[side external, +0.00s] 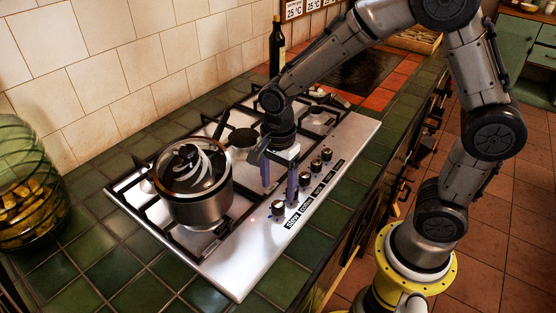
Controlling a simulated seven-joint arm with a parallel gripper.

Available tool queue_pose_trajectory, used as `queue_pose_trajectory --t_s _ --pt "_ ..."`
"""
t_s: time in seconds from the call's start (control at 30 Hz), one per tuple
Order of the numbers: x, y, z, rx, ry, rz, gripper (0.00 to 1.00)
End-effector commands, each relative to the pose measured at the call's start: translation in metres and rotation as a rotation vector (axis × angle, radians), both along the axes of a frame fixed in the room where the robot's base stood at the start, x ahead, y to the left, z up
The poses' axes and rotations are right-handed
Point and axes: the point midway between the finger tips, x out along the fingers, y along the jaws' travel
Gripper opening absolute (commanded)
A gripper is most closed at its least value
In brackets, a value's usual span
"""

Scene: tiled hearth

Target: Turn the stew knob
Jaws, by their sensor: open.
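A row of several dark knobs with bright rims runs along the front side of the white gas hob (240,270). Small black labels (293,219) stand beside them; the print is too small to read surely, so I cannot tell for certain which is the stew knob. The knob nearest the pot (277,209) stands just below my gripper (278,197). My gripper points down with its two purplish fingers apart and nothing visible between them. The right finger partly covers the row behind that knob. Whether a finger touches the knob is unclear.
A lidded steel pot (198,206) stands on the black grates left of my gripper. A dark bottle (277,48) stands behind the hob. A green glass jar (28,190) is at the far left. Green tiled counter (95,280) lies free in front.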

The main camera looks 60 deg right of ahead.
Motion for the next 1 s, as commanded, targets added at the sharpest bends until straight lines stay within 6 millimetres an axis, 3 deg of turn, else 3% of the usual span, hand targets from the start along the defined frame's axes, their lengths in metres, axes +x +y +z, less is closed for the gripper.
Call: queue_pose_trajectory --t_s 0.2,0.4,1.0 --pt "0.001 0.000 0.047 0.001 -0.005 0.000 0.71" --pt "0.001 0.000 0.073 0.000 -0.002 0.000 0.71" --pt "0.000 0.000 0.080 0.000 0.000 0.000 0.71"
